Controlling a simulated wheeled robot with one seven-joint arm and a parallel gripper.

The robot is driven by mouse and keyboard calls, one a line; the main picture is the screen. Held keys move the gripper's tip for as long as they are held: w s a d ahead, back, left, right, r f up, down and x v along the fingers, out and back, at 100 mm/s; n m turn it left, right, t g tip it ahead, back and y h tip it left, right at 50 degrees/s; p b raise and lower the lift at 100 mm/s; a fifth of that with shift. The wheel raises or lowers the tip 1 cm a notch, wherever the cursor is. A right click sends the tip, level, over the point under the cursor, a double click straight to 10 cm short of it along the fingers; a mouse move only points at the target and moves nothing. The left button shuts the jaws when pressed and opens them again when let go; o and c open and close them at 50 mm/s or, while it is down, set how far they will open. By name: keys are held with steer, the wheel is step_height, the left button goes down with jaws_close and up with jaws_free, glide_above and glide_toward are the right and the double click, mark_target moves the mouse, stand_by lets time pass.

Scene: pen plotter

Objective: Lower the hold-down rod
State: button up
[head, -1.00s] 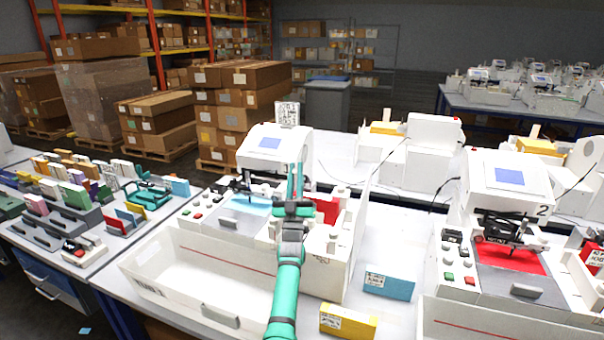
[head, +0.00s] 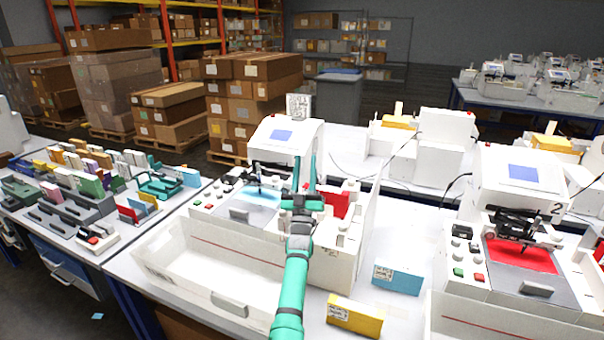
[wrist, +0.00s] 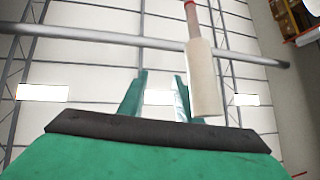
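The near plotter (head: 285,133), white with a blue screen, stands left of centre in the head view, with a blue sheet (head: 262,195) on its bed. A thin dark bar (head: 259,180) shows above the sheet; I cannot tell whether it is the hold-down rod. My gripper (head: 305,158) points upward in front of the plotter's right side, its two teal fingers apart. In the wrist view my gripper (wrist: 161,78) is open with nothing between its fingers. A pale cylinder with a red end (wrist: 205,80) shows close by the right finger, outside the gap; contact is unclear.
A white open tray (head: 190,265) fronts the plotter. A red block (head: 336,204) and knobs are right of my gripper. A second plotter (head: 517,165) with a red sheet stands to the right.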

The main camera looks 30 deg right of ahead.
steer(key=shift+s+a+f, duration=0.1)
steer(key=shift+s+f, duration=0.2)
steer(key=shift+f, duration=0.1)
steer(key=shift+s+a, duration=0.15)
steer(key=shift+s, duration=0.15)
steer(key=s+a, duration=0.7)
steer(key=s, duration=0.1)
steer(key=shift+s, duration=0.35)
steer(key=shift+a, duration=0.25)
